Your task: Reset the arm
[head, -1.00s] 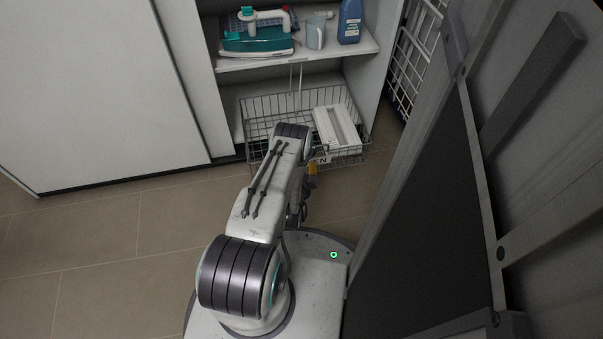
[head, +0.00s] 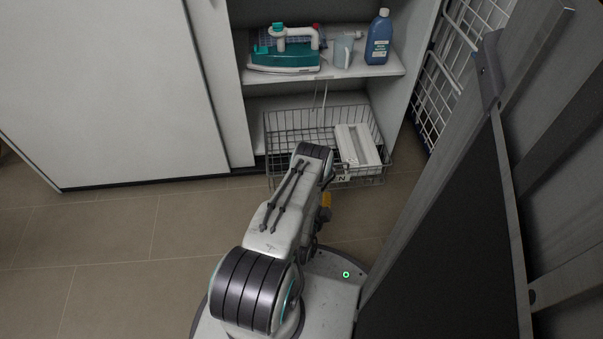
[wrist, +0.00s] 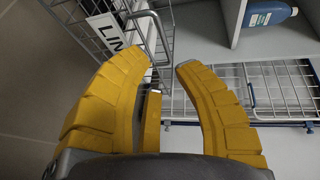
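In the head view my arm is folded over my base, and only a small yellow part of my gripper (head: 325,207) shows beside the arm; the rest is hidden. The wire basket (head: 290,120) lies just beyond the arm, and in the wrist view its rim and label (wrist: 108,30) appear behind the left finger.
An open cabinet shelf (head: 375,71) holds an iron (head: 285,58), a cup (head: 343,52) and a blue bottle (head: 378,40). A white cabinet door (head: 110,90) is at left. A dark grey panel (head: 440,230) stands close on my right. Floor (head: 110,235) at left is clear.

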